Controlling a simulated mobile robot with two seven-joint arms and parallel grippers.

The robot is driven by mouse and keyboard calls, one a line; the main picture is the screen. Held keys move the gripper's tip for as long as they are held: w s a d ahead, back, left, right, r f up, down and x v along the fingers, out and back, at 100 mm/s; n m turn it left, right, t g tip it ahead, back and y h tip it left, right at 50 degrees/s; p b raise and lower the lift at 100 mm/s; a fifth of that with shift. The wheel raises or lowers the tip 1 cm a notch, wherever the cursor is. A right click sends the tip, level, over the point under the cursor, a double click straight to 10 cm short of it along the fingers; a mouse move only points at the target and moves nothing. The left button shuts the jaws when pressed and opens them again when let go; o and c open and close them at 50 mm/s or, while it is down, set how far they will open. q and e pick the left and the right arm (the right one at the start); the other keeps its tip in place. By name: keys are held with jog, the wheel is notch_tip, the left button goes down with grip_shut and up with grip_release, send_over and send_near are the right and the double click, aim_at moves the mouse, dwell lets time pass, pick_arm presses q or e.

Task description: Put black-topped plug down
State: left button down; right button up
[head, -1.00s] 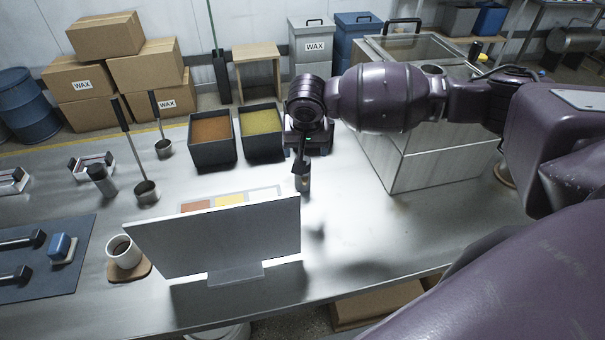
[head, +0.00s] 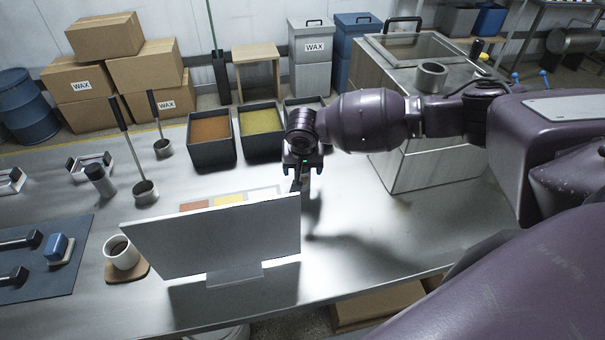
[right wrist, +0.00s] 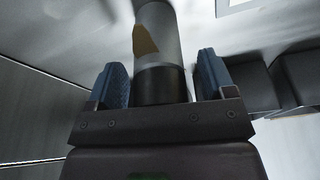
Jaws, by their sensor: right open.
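The black-topped plug (right wrist: 160,50) is a grey cylinder with a gold patch and a black end, seen in the right wrist view. My right gripper (right wrist: 161,75) is open, with its blue-padded fingers on either side of the black end. A gap shows between each pad and the plug. In the head view my right gripper (head: 303,170) points down over the steel table, just behind the white panel. The plug is mostly hidden there by the gripper and panel, so its contact with the table cannot be told. My left gripper is not in view.
The white panel (head: 215,240) stands in front of the gripper. Color swatches (head: 228,198) lie behind it. Brown (head: 211,128) and yellow (head: 261,121) filled bins stand at the back. A metal cabinet (head: 430,145) is to the right. Bare table lies right of the panel.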

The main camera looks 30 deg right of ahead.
jog(key=shift+r, duration=0.1)
jog(key=c, duration=1.1)
